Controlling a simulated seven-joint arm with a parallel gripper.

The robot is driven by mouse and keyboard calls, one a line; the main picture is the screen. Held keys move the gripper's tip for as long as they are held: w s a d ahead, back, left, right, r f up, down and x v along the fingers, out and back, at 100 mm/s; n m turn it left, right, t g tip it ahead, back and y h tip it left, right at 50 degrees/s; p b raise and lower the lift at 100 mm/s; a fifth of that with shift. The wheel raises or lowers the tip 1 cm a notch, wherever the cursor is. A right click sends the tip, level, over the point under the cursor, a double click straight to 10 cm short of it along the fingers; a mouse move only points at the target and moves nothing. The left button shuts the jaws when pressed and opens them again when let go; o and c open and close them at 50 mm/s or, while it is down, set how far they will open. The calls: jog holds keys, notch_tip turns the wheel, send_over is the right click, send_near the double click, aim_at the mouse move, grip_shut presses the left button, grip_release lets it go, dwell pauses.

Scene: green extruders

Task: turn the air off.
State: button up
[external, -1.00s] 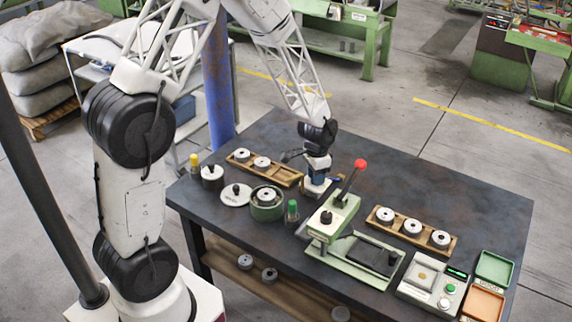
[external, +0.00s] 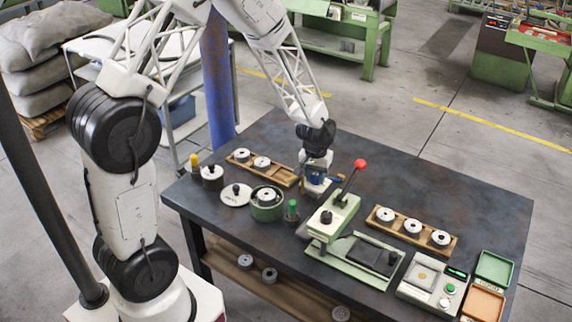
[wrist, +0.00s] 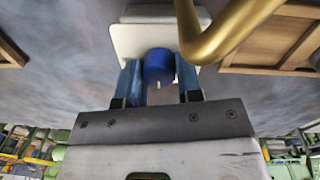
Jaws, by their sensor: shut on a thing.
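A blue round knob (wrist: 158,64) with a small white mark sits in front of a white plate (wrist: 128,42) in the wrist view. A thick brass-coloured pipe (wrist: 225,35) curves beside it. My gripper (wrist: 159,82) has its blue fingers on both sides of the knob and is shut on it. In the external view my gripper (external: 314,180) is low at the far side of the dark table, on the white-based fitting; the knob is mostly hidden by the gripper there.
A green press with a red-tipped lever (external: 359,164) stands close to the right of my gripper. A wooden tray (external: 284,178) with grey rings lies to its left; another tray (external: 450,250) is farther right. The table's back right is clear.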

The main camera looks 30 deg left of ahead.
aim_at(314, 176)
dwell(0.3)
jog(key=o, duration=0.9)
jog(key=shift+o, duration=0.2)
jog(key=shift+r, duration=0.1)
jog(key=shift+a+r, duration=0.2)
jog(key=shift+r, duration=3.55)
jog(key=shift+r, duration=0.2)
